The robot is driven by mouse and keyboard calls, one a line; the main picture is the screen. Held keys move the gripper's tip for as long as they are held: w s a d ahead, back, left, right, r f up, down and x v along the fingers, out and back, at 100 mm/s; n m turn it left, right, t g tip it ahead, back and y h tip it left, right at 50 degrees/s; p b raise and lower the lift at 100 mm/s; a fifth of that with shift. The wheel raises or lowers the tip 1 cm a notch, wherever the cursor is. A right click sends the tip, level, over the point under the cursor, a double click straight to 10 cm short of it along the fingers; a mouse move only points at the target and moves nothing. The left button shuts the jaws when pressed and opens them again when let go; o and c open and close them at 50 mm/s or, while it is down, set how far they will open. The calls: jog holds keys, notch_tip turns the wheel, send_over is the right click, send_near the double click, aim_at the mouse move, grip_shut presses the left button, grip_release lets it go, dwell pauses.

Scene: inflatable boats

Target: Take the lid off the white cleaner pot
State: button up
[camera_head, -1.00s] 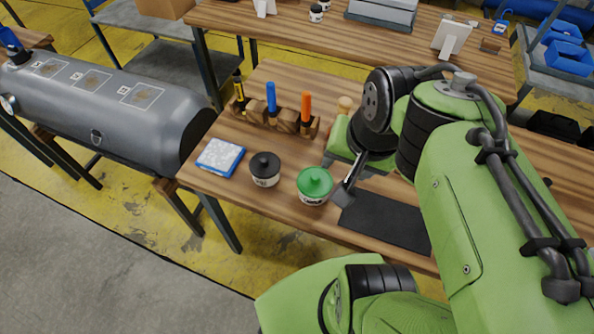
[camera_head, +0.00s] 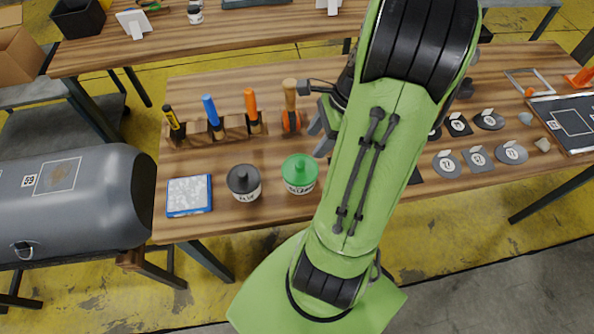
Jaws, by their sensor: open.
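A white pot with a green knobbed lid (camera_head: 299,170) stands upright on the wooden table; its small label looks like "cleaner" but is hard to read. The lid sits on it. A second white pot with a black knobbed lid (camera_head: 243,181) stands just to its left, apart from it. My gripper (camera_head: 320,132) shows partly at the left edge of my arm, above and to the right of the green lid. Its grey fingers are open and apart from the lid. My arm hides the rest of the gripper.
A blue-edged pad (camera_head: 189,195) lies left of the pots. Behind them a wooden rack (camera_head: 207,130) holds upright markers, and a wooden-handled tool (camera_head: 290,100) stands beside it. Round and square patches (camera_head: 478,158) lie right of my arm. A grey inflatable tube (camera_head: 100,200) is at left.

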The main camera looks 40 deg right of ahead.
aim_at(301, 164)
jog(key=b+x, duration=0.3)
jog(key=x, duration=0.6)
jog(key=shift+a+f, duration=0.15)
jog(key=shift+a, duration=0.1)
jog(key=shift+s, duration=0.1)
